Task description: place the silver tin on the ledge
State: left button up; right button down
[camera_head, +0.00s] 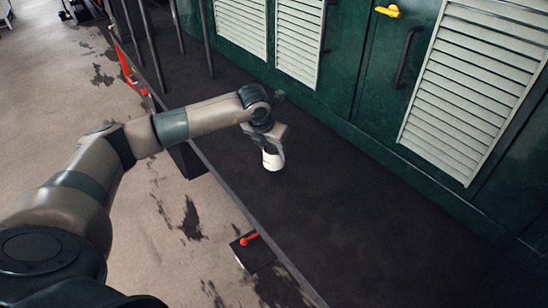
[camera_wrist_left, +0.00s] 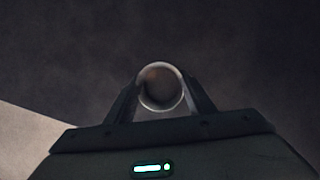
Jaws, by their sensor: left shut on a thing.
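The silver tin (camera_head: 272,161) is a small, pale, round can in the head view. My left gripper (camera_head: 273,148) is shut on it from above. In the left wrist view the tin's round rim (camera_wrist_left: 161,88) shows between the two fingers of the left gripper (camera_wrist_left: 160,100). The dark ledge (camera_head: 340,220) runs along the green tram side, and the tin is over it, near its outer edge. I cannot tell whether the tin's base touches the ledge. My right gripper is not in view.
The green tram wall with white louvred panels (camera_head: 478,85) and dark handles (camera_head: 407,57) rises behind the ledge. Dark upright bars (camera_head: 150,40) stand at the far left end. A red lever (camera_head: 249,239) sits below the outer edge. The ledge right of the tin is clear.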

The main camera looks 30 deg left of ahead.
aim_at(274, 159)
pick_arm(q)
notch_tip(274, 159, down, 3)
jog(key=shift+r+p, duration=0.1)
jog(key=shift+p, duration=0.75)
jog(key=shift+f, duration=0.25)
jog(key=shift+f, duration=0.15)
jog(key=o, duration=1.1)
